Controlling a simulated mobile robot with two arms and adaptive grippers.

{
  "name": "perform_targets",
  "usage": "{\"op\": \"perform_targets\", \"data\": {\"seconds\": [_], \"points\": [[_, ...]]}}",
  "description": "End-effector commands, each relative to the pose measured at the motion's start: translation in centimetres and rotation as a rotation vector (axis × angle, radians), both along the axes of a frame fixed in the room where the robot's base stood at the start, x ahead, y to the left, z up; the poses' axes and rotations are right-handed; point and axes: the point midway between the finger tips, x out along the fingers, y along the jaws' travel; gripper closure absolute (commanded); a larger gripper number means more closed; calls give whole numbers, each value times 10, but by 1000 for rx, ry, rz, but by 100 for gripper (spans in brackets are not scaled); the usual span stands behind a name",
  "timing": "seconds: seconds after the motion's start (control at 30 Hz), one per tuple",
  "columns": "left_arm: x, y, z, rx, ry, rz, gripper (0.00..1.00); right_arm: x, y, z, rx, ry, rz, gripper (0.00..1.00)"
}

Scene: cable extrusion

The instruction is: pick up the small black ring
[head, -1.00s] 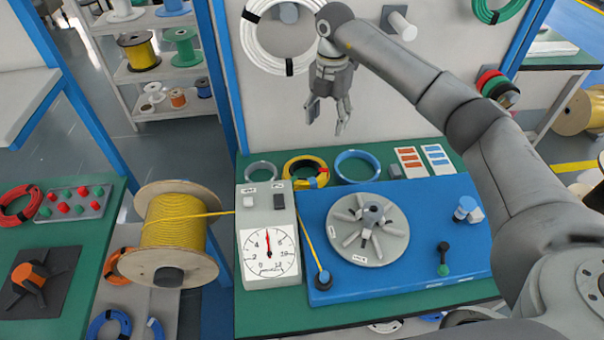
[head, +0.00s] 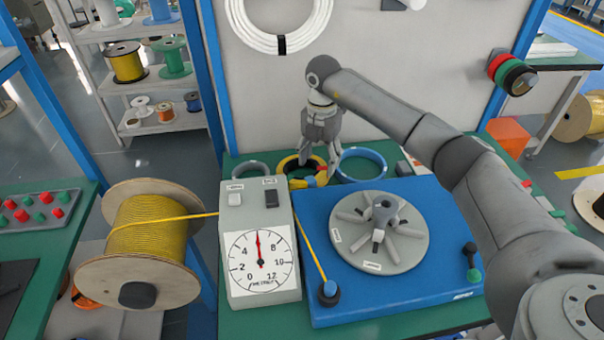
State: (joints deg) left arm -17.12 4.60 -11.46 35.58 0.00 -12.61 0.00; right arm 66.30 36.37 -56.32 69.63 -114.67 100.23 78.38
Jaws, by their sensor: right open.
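A small dark grey ring (head: 250,169) lies at the back left of the green bench, behind the meter box; it is the only small dark ring I make out there. My right gripper (head: 319,178) points down, open, just in front of or over the yellow coil's right side. It is to the right of the grey ring and apart from it. Its fingers partly hide the coil. I see nothing held. My left gripper is not in view.
The meter box (head: 258,245) and blue board (head: 345,295) with a round grey plate (head: 408,252) stand in front of the rings. A yellow cable runs from the wooden spool (head: 140,290) to the box. A white panel (head: 400,60) rises behind.

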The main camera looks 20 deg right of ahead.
Motion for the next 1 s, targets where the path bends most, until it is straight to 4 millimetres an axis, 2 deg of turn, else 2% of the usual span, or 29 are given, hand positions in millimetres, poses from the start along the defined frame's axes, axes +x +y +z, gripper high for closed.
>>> {"op": "perform_targets", "data": {"seconds": [0.03, 0.27, 0.5, 0.63, 0.83, 1.0], "points": [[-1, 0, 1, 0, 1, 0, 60, -1, 0, -7, -1, 3, 0, 42], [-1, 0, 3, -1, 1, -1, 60, -1, -1, -25, 0, 4, -1, 42], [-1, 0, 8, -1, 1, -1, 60, -2, -1, -61, 0, 3, 0, 42], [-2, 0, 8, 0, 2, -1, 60, -1, -2, -69, -1, 0, -1, 42], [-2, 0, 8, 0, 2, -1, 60, -1, -2, -70, -1, -1, 0, 42], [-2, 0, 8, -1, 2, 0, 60, -1, -2, -70, -1, -1, 0, 62]]}}
